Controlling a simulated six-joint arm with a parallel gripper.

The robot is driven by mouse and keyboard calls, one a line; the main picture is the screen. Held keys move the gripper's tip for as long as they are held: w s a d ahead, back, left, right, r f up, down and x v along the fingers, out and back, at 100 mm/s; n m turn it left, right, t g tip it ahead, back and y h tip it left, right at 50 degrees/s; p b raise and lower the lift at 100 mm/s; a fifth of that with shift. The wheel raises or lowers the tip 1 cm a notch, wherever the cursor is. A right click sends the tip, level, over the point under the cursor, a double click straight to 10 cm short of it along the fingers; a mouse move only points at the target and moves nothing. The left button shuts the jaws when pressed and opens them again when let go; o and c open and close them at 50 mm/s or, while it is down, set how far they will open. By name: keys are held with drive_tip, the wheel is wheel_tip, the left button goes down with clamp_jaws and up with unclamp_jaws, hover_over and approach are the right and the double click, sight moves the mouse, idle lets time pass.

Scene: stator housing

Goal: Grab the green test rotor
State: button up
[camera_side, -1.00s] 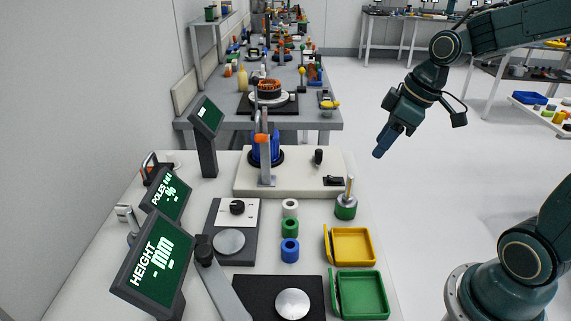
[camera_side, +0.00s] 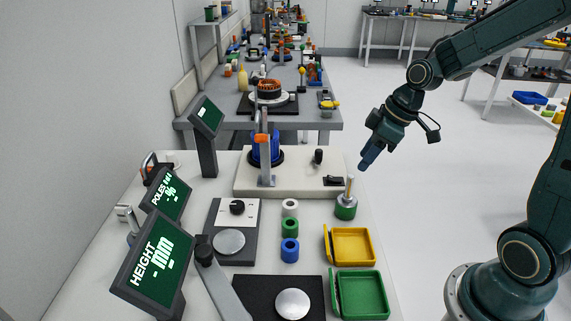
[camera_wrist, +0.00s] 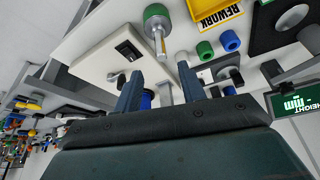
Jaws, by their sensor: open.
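The green test rotor (camera_side: 346,208) stands upright on the bench, a green and grey cylinder with a thin metal shaft pointing up. In the wrist view the rotor (camera_wrist: 156,14) shows at the top centre, its shaft pointing down the picture. My gripper (camera_side: 366,165) is in the air above and slightly right of the shaft's tip, apart from it, with the fingers angled down to the left. In the wrist view my gripper (camera_wrist: 160,84) has its two blue fingers spread wide, with nothing held between them.
A white fixture base (camera_side: 290,185) with a blue stator stands left of the rotor. Green (camera_side: 289,228), white and blue rings stand to its lower left. A yellow tray (camera_side: 352,246) and a green tray (camera_side: 362,294) lie in front. The space right of the bench is open floor.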

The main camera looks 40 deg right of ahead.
sight(352, 175)
drive_tip(key=shift+x, duration=2.25)
drive_tip(key=shift+a+f, duration=0.1)
drive_tip(key=shift+x, duration=2.45)
clamp_jaws()
